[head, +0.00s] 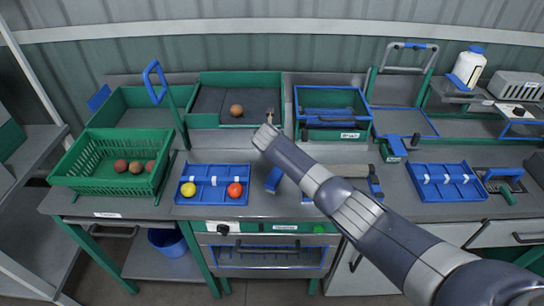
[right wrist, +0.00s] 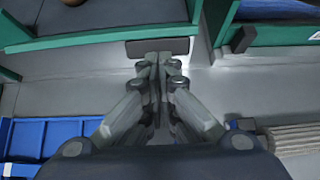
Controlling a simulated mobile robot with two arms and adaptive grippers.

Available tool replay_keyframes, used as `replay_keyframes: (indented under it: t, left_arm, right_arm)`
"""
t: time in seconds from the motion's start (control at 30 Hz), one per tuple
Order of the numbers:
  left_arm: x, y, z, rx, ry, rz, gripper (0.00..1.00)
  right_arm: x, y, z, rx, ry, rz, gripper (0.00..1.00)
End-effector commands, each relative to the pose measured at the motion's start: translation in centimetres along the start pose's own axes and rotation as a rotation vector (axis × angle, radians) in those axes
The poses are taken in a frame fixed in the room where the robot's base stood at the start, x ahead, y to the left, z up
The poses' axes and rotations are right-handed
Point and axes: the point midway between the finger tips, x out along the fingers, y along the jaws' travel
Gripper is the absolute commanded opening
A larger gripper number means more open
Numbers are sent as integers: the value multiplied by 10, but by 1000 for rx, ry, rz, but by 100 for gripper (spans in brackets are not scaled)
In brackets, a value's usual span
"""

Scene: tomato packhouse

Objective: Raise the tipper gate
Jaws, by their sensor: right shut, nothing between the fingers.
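A green-walled bay (head: 238,80) with a dark floor stands at the back centre and holds one reddish-brown tomato (head: 237,111). I cannot tell for certain which part is the tipper gate. My right arm reaches in from the right, its end at the bay's front right corner. In the right wrist view my right gripper (right wrist: 158,62) is shut and empty, its fingertips just in front of or touching a dark bar (right wrist: 185,46) at the corner of a green wall. Contact is unclear. My left gripper is not in view.
A green crate (head: 108,186) with several tomatoes stands at left. A blue tray (head: 212,170) holds a yellow and a red tomato. A blue-rimmed green bin (head: 333,131) is just right of my gripper. Another blue tray (head: 447,191) lies at right.

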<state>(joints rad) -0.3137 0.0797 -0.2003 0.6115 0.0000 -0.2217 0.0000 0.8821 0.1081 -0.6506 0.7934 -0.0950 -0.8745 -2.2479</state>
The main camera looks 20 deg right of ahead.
Motion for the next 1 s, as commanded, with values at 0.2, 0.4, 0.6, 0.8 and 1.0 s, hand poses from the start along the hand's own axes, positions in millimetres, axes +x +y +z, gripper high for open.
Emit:
replay_keyframes:
  t: [0.2, 0.4, 0.6, 0.8, 1.0]
  left_arm:
    - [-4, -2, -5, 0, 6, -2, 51]
    - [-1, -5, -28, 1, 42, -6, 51]
    - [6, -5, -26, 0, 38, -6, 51]
    - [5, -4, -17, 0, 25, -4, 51]
    - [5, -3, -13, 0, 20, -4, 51]
  right_arm:
    - [0, 3, 19, 3, 152, -2, 0]
    - [0, 2, 30, -2, 147, -1, 0]
    - [-1, 2, 41, -1, 149, -2, 0]
    - [-2, 2, 42, -1, 149, -1, 0]
    - [-2, 2, 42, -1, 149, -1, 0]
